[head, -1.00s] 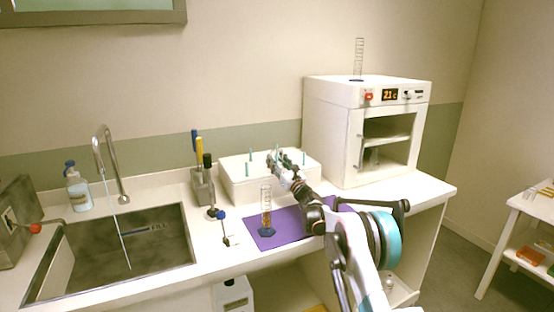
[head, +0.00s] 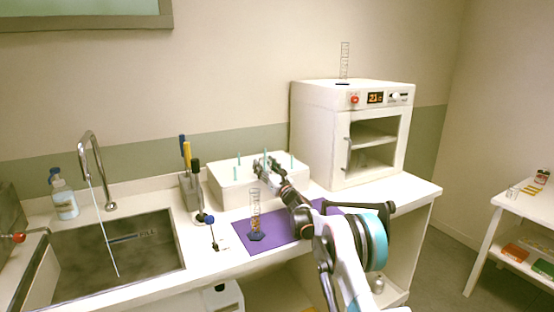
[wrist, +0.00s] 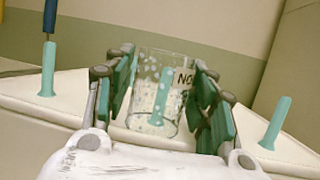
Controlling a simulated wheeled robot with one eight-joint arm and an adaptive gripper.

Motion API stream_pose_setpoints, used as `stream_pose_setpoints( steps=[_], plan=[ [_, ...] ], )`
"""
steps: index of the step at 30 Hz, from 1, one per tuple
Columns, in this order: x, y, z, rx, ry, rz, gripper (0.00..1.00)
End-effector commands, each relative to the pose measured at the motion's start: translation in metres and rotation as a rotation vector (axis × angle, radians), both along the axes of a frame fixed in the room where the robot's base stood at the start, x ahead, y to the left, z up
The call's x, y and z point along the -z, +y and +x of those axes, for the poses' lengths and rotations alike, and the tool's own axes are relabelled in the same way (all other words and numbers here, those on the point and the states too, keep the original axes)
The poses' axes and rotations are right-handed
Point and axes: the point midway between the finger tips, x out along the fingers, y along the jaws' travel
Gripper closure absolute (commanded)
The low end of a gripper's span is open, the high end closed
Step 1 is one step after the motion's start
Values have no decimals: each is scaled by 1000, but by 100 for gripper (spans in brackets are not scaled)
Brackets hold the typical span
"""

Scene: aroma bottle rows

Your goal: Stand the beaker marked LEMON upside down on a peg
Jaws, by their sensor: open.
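A clear glass beaker (wrist: 148,64) stands between my fingers in the wrist view. Its label (wrist: 185,79) shows upside down, with only the letters "NO" visible and the rest hidden by a finger, so the beaker is mouth down. A teal peg (wrist: 162,92) shows through its glass, and the beaker appears to be around it. My gripper (wrist: 165,90) is open, with one teal-padded finger at each side of the beaker. In the head view my gripper (head: 263,166) is over the white peg box (head: 228,190). The beaker is too small to make out there.
Other teal pegs stand on the box, one at left (wrist: 48,70) and one at right (wrist: 275,122). A measuring cylinder (head: 255,215) stands on the purple mat (head: 285,230) in front. A white oven (head: 350,130) is to the right and a sink (head: 120,255) to the left.

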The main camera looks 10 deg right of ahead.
Motion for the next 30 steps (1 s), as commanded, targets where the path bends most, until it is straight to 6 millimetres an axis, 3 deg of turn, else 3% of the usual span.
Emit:
stream_pose_setpoints(
  steps=[5, 20, 30],
  plan=[
    [-22, -3, 2, 7, 4, 1, 37],
    [-118, -2, 0, 4, 2, 1, 37],
    [-122, -19, -55, 3, 0, 1, 37]
  ],
)
